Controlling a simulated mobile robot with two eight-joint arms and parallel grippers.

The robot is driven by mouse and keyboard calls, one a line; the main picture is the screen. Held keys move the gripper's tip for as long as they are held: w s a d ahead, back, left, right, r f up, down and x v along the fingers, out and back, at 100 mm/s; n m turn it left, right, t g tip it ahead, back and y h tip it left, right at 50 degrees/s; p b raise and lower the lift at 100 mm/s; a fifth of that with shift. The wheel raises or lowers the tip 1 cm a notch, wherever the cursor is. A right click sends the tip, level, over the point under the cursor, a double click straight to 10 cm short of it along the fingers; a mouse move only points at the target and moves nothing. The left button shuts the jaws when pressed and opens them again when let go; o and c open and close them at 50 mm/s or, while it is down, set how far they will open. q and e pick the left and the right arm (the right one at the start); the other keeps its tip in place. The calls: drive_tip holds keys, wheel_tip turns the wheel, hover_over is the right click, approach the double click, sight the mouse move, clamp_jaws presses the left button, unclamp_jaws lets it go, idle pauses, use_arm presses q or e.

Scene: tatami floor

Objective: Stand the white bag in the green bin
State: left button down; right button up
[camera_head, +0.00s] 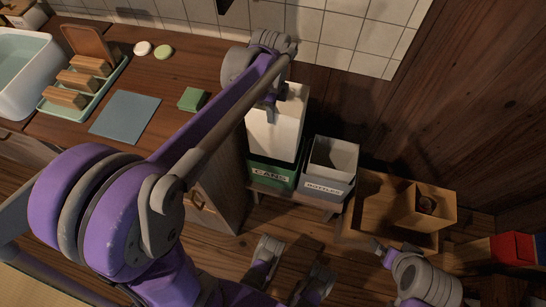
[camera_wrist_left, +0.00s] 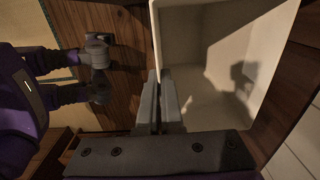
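The white bag (camera_head: 272,137) is a tall, open-topped, box-like bag, upright at the green bin (camera_head: 270,174), which is labelled CANS. Its lower end meets the bin's front rim in the head view; I cannot tell how deep it sits inside. My left gripper (camera_head: 271,100) is at the bag's upper left edge. In the left wrist view the fingers (camera_wrist_left: 160,103) are closed together on the bag's wall, and the bag's empty inside (camera_wrist_left: 215,60) shows to the right. My right gripper (camera_head: 382,250) is low at the lower right, apart from the bins; its fingers are too small to read.
A grey bin (camera_head: 328,184) labelled BOTTLES stands right beside the green bin on a low stand. Farther right are a wooden box (camera_head: 425,207) and a red box (camera_head: 513,249). The counter (camera_head: 150,85) at left holds a tray, a blue mat and a green sponge.

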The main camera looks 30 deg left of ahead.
use_arm(q)
drive_tip(key=b, duration=0.5)
hover_over(272, 157)
wheel_tip(272, 157, down, 20)
drive_tip(key=shift+a+r, duration=0.1)
drive_tip(key=shift+f+b, duration=0.55)
drive_tip(key=shift+f, duration=1.4)
use_arm(e)
wheel_tip(272, 157, down, 8)
drive_tip(key=shift+w, duration=0.4)
use_arm(q)
drive_tip(key=shift+f, duration=0.2)
drive_tip(key=c, duration=1.1)
unclamp_jaws()
use_arm(e)
drive_tip(key=shift+f, duration=0.15)
use_arm(q)
drive_tip(key=shift+r, duration=0.15)
